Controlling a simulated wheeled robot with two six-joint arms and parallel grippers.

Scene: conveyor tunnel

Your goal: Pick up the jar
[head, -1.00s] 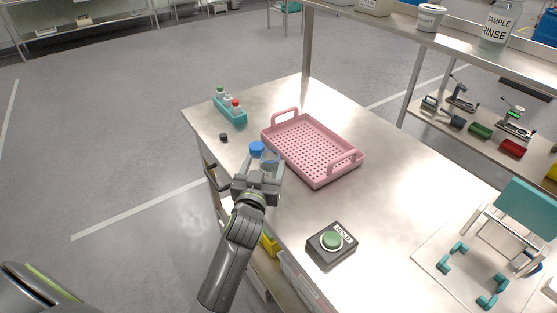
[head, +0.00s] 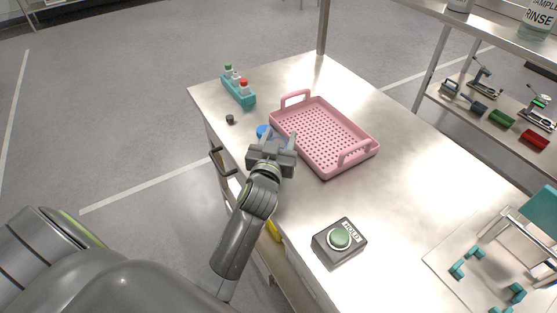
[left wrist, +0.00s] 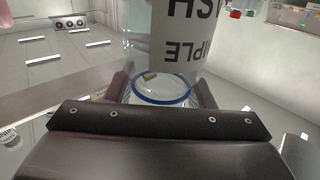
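The jar shows in the head view as a blue lid (head: 263,131) at the table's left edge, beside the pink tray; its body is mostly hidden behind my left gripper (head: 272,145). In the left wrist view the clear jar (left wrist: 160,80) stands just ahead, with a white label of dark letters that look upside down and a blue ring low on it. The left gripper's fingers (left wrist: 161,92) are apart, one on each side of the jar. I cannot tell whether they touch it. My right gripper is not in view.
The pink perforated tray (head: 372,152) stands close right of the jar. A teal rack (head: 240,93) of capped tubes and a small dark cap (head: 230,119) lie beyond. A button box (head: 340,242) marked HOLD sits nearer. The table's right middle is clear.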

